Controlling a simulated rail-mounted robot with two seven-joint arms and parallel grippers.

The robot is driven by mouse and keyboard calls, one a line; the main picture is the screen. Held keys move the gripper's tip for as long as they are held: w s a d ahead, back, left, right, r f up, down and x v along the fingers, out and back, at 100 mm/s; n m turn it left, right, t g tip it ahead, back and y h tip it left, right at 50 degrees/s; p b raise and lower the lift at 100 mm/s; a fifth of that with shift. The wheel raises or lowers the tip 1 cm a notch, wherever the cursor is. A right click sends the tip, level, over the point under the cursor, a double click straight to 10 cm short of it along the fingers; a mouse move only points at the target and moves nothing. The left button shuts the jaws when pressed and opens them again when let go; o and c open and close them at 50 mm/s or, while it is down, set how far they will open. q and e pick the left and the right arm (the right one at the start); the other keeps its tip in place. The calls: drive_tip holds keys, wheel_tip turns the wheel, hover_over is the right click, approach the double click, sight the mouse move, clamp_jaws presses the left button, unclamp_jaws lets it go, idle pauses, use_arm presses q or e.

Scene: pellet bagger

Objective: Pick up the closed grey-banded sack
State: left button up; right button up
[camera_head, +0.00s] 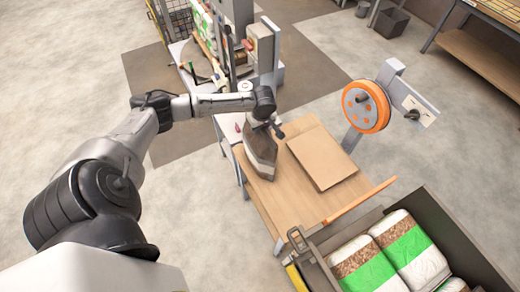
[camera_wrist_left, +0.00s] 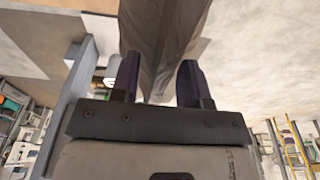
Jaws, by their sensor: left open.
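A grey-brown sack (camera_head: 260,152) stands on the wooden table near its left end, narrow at the top and wider below. Its band cannot be made out clearly. My left gripper (camera_head: 268,122) is at the top of this sack, with its fingers partly hidden by the wrist. In the left wrist view the open fingers (camera_wrist_left: 158,80) stand on either side of the sack (camera_wrist_left: 165,35), with a gap visible beside the right finger. My right gripper is not in view.
A flat brown board or cardboard (camera_head: 321,158) lies on the wooden table (camera_head: 290,208) right of the sack. A post with an orange reel (camera_head: 366,107) stands behind it. A dark crate (camera_head: 452,222) holds green-banded sacks (camera_head: 411,248) at lower right. A machine (camera_head: 262,45) stands beyond.

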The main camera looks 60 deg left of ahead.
use_arm(q)
drive_tip(key=shift+f, duration=0.25)
drive_tip(key=shift+f+p, duration=0.25)
drive_tip(key=shift+p, duration=0.3)
idle(0.7)
drive_tip(key=shift+c, duration=0.3)
clamp_jaws()
drive_tip(key=shift+r, duration=0.1)
